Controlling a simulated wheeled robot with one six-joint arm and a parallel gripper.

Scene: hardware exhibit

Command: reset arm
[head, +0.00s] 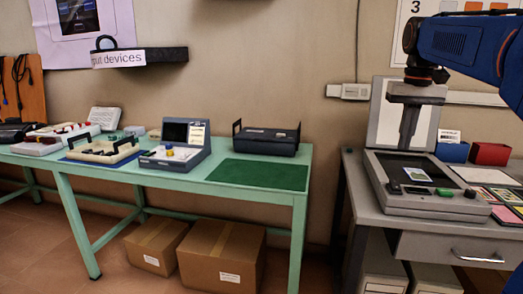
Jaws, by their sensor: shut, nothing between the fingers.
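My arm comes in from the upper right, blue with dark joints. My gripper (406,140) points down in front of the raised light panel of a grey flatbed device (415,200) on the right desk. Its fingers look shut together and nothing shows between them. The fingertips appear just above the back of the device's dark glass bed; I cannot tell the exact gap. A small picture card and a small dark item lie on the bed.
A green table (255,173) on the left carries several devices, with a bare green mat at its right end. Cardboard boxes (222,254) stand beneath it. Blue (452,152) and red (490,153) boxes and coloured cards are on the grey desk. A floor gap separates the tables.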

